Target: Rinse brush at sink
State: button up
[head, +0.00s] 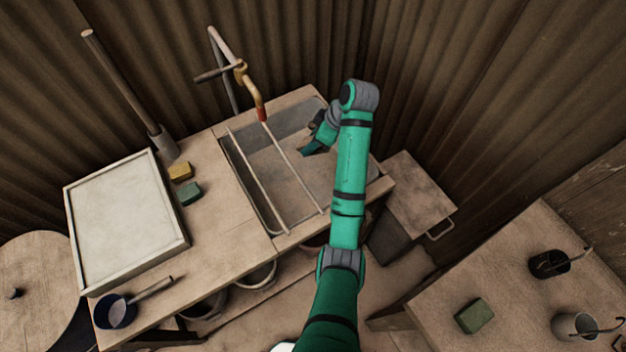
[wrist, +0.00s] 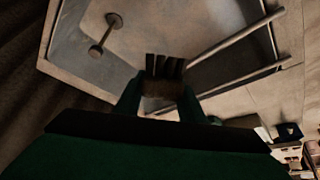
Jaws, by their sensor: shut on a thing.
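My gripper (head: 314,147) is over the sink (head: 272,168), inside its right part in the head view. In the wrist view the two fingers (wrist: 160,100) are shut on the brush (wrist: 164,68), which has a brown body and dark bristle tufts pointing away from me. In the head view I cannot make out the brush at the gripper. The sink basin also fills the upper wrist view (wrist: 175,25). A tap (head: 242,78) with a brass body and red tip stands at the sink's back edge. No water shows.
Two rails (head: 292,168) cross the sink left of my gripper. A yellow block (head: 180,171) and a green block (head: 189,193) lie on the counter beside a framed tray (head: 125,222). A blue pot (head: 115,311) stands at the front. A bin (head: 415,190) stands right of the sink.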

aim_at(304, 141)
dwell(0.3)
jog(key=shift+w+r, duration=0.1)
jog(key=shift+r, duration=1.9)
jog(key=shift+a, duration=0.1)
